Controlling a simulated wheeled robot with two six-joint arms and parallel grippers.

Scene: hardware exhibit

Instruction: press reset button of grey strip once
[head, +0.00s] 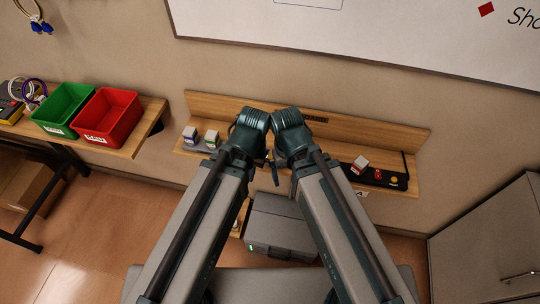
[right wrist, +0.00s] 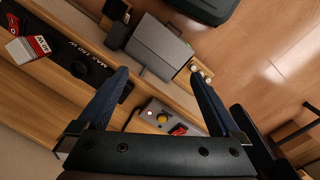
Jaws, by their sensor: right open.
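The grey strip (right wrist: 172,121) lies on the wooden shelf in the right wrist view. It carries a round yellow button (right wrist: 162,118), a red switch (right wrist: 178,130) and a small light. My right gripper (right wrist: 160,72) is open and empty. Its fingers stand apart on either side of the strip in the picture, and I see no contact with the button. My left arm's wrist (head: 250,128) is beside the right one in the head view, but its jaws are too hidden to read.
A black strip (head: 350,174) with its own red switch and yellow button lies on the right of the shelf (head: 420,188), beside a small white-and-red box (head: 361,162). Small boxes (head: 190,134) stand at left. A grey case (head: 282,225) is below. Green (head: 62,108) and red (head: 106,115) bins stand far left.

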